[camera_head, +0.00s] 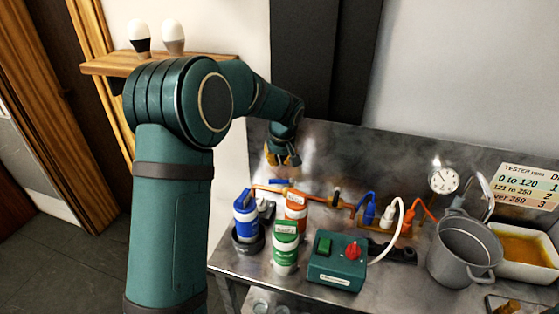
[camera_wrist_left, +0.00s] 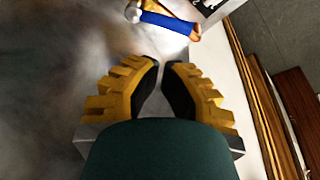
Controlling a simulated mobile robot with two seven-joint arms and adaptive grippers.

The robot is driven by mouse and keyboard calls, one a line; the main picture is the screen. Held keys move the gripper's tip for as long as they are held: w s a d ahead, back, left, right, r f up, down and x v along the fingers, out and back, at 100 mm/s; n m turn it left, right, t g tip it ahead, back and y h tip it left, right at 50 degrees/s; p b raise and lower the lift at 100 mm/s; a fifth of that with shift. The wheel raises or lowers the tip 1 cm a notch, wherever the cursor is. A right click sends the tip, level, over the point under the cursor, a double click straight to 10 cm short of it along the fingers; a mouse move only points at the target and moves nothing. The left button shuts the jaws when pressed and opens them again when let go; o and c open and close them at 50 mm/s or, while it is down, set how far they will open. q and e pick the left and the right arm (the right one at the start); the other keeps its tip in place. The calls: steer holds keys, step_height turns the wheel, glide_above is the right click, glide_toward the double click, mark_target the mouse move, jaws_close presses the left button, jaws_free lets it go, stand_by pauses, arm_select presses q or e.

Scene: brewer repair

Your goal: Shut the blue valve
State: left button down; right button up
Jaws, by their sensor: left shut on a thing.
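A blue lever handle (camera_head: 279,182) sits at the left end of the copper pipe (camera_head: 321,199), below my left gripper. It also shows at the top of the left wrist view (camera_wrist_left: 163,22), beyond the fingertips and apart from them. Another blue fitting (camera_head: 368,210) is farther right along the pipe. My left gripper (camera_head: 284,160) with yellow fingers is above the pipe's left end, in front of the metal back panel. In the left wrist view its fingers (camera_wrist_left: 161,72) are nearly together; what they grip I cannot make out. My right gripper is not in view.
Blue (camera_head: 246,218), orange (camera_head: 296,208) and green-white (camera_head: 285,248) canisters stand at the bench's left. A green control box (camera_head: 337,272) with a red knob is at the front. A grey pot (camera_head: 463,255), gauge (camera_head: 444,180) and white tray (camera_head: 549,268) are at the right.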

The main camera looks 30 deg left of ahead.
mark_target(281, 182)
arm_select(q)
steer(key=x, duration=0.7)
steer(key=shift+f+b, duration=0.3)
steer(key=shift+b, duration=0.1)
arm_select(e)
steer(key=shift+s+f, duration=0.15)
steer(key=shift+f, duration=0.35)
arm_select(q)
steer(key=shift+d, duration=0.1)
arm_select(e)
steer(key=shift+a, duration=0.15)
